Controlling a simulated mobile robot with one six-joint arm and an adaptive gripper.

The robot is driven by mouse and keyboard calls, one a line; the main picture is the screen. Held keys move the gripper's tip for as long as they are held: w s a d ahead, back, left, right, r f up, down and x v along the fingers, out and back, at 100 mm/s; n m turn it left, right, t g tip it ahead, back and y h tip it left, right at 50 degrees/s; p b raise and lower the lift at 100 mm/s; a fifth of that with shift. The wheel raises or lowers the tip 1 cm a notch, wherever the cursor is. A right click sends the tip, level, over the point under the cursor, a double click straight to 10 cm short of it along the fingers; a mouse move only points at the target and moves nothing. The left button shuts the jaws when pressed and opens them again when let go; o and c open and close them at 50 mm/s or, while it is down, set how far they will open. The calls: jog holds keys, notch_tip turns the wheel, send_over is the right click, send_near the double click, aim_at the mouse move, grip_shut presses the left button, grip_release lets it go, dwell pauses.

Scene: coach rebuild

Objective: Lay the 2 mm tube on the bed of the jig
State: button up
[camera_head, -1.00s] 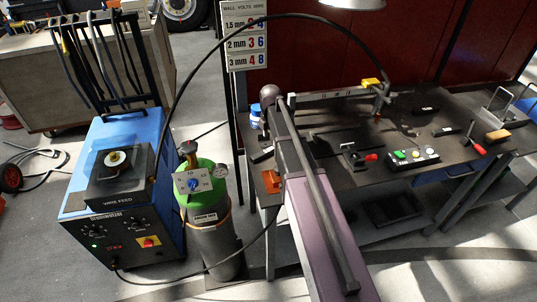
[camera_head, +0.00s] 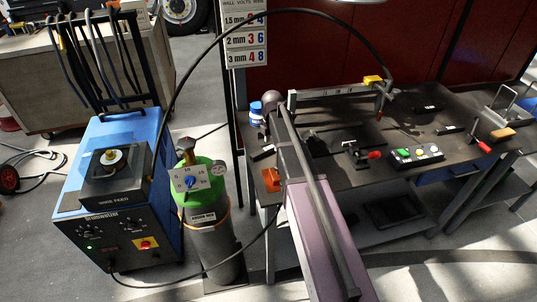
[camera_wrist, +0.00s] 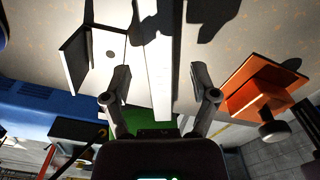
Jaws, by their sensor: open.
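My gripper (camera_wrist: 161,75) is open in the wrist view, its two fingers apart. A long pale strip (camera_wrist: 159,65) runs between and beyond the fingers; I cannot tell whether it is a tube or part of a fixture, or whether it touches them. In the head view my arm hides the gripper. On the dark bench (camera_head: 300,196), a fixture with a red-handled clamp (camera_head: 357,153) stands under a crossbar (camera_head: 335,91), beside a dark plate; this may be the jig, with its bed partly hidden by my arm. I cannot make out the 2 mm tube with certainty.
An orange block (camera_head: 271,179) sits at the bench's left edge. A button box (camera_head: 416,157) stands at the front. A torch (camera_head: 384,90) on a cable hangs by the crossbar. The blue welder (camera_head: 122,232) and green-topped gas cylinder (camera_head: 209,239) stand left of the bench.

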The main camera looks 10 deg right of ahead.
jog(key=shift+f+b, duration=0.35)
jog(key=shift+f, duration=0.3)
grip_shut()
